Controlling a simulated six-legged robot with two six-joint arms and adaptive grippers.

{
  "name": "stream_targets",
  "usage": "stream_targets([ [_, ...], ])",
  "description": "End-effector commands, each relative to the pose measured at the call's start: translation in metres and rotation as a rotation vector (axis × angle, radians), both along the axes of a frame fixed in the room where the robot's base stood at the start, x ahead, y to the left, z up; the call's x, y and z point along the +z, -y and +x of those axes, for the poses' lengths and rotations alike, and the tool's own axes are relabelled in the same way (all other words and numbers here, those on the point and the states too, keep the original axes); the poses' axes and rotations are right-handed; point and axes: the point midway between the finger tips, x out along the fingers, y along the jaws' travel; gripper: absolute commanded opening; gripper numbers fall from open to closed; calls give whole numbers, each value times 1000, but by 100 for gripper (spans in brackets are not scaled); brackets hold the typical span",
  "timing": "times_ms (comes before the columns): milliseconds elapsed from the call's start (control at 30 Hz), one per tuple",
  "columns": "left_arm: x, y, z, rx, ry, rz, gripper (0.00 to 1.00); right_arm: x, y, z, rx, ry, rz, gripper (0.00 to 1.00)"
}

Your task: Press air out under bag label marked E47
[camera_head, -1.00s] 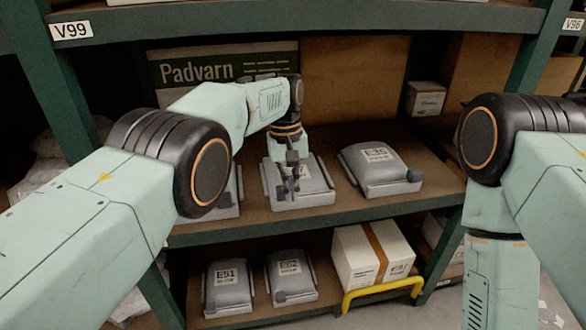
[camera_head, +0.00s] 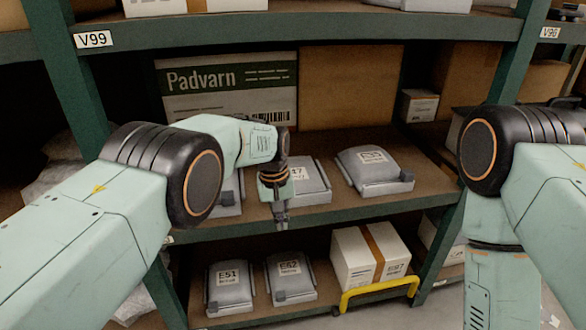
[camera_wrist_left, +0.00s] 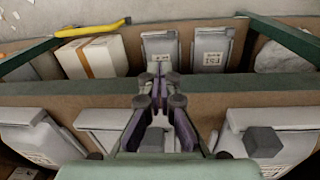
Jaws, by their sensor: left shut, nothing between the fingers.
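The middle grey bag (camera_head: 315,188) lies on the middle shelf. Its label is partly hidden by my left wrist; only the end, seemingly a 7, shows. My left gripper (camera_head: 281,221) points down in front of the shelf's green front edge, at the bag's near left corner. It is shut and empty. In the left wrist view the shut fingers (camera_wrist_left: 160,85) overlap the green beam, and the middle bag (camera_wrist_left: 102,118) is partly hidden behind the gripper. I cannot tell whether the fingers touch anything. My right arm hangs at the right; its gripper is out of view.
A bag marked E35 (camera_head: 372,170) lies to the right, and another bag (camera_head: 228,205) to the left is mostly hidden. Bags E51 (camera_head: 230,287) and E62 (camera_head: 290,278) and a taped carton (camera_head: 352,258) are below. A Padvarn box (camera_head: 225,95) stands behind.

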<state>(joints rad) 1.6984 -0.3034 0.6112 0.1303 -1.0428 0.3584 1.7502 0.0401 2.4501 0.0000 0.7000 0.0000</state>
Motion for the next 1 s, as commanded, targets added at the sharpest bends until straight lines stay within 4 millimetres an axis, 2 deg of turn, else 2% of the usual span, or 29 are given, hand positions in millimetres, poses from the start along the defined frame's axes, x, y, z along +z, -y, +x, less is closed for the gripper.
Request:
stream_targets([
  [600, -64, -36, -13, -25, 86, 19, 0, 2, 0, 0, 0, 0, 0, 55],
  [1000, -78, -45, -20, -34, 106, 25, 0, 2, 0, 0, 0, 0, 0, 55],
])
